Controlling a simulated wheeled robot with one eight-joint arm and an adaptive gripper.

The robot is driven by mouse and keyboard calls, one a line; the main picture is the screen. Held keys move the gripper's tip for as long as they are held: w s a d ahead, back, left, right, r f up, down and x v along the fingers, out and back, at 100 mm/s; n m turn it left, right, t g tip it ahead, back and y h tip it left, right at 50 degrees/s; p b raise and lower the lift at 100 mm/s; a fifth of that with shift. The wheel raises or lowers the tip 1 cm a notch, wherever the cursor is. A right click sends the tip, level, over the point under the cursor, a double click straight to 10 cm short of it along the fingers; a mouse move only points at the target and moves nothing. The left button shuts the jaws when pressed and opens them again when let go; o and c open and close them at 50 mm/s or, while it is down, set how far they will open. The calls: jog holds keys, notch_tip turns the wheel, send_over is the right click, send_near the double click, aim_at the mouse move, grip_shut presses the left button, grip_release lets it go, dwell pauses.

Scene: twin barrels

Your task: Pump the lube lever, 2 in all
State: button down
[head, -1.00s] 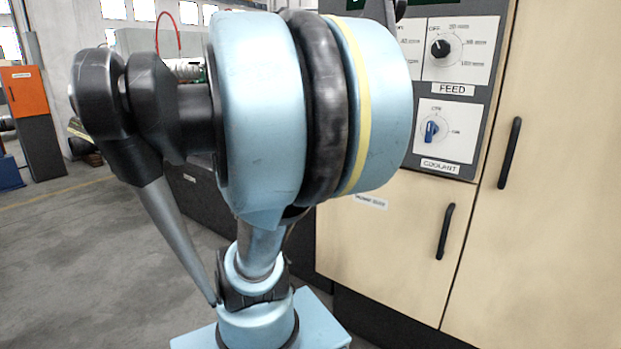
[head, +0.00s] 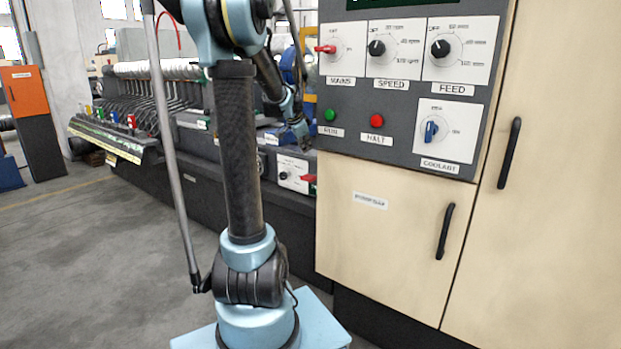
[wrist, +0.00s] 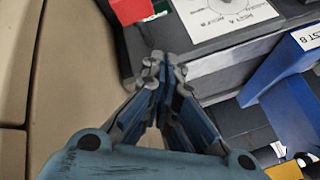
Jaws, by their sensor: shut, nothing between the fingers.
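My gripper (head: 304,146) is in front of the machine bed, just left of the control cabinet. In the wrist view its fingers (wrist: 163,70) are together at the tips with nothing between them. I cannot make out a part marked as the lube lever in either view. Below my gripper in the head view is a white plate (head: 290,174) with a dark knob, and a red part (head: 308,178) beside it. The wrist view shows a red block (wrist: 130,10) beyond the fingertips, apart from them.
The control cabinet (head: 345,240) stands right of my arm, with dials, a green button (head: 330,115) and a red button (head: 378,121). A blue block (wrist: 285,65) labelled REST B lies right of the fingers. Open floor (head: 90,260) lies to the left.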

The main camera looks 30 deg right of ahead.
jog(key=m, duration=0.2)
send_over(315, 177)
jog(key=w+d, duration=0.3)
jog(key=shift+s+a+f+h, duration=0.1)
jog(key=shift+a+h, duration=0.15)
jog(key=shift+h, duration=0.05)
jog(key=shift+f, duration=0.15)
notch_tip(315, 177, down, 8)
jog(key=a, duration=0.1)
jog(key=shift+s+a+f, duration=0.15)
jog(key=shift+s+f, duration=0.1)
jog(key=shift+s+a+f, duration=0.1)
jog(key=shift+a+f, duration=0.05)
jog(key=shift+f, duration=0.75)
jog(key=shift+a+f, duration=0.1)
jog(key=shift+f, duration=0.8)
dwell(3.3)
jog(key=shift+r, duration=0.1)
dwell(0.4)
jog(key=shift+d+r, duration=0.15)
jog(key=shift+r, duration=0.75)
jog(key=shift+d+r, duration=0.15)
jog(key=shift+r, duration=0.75)
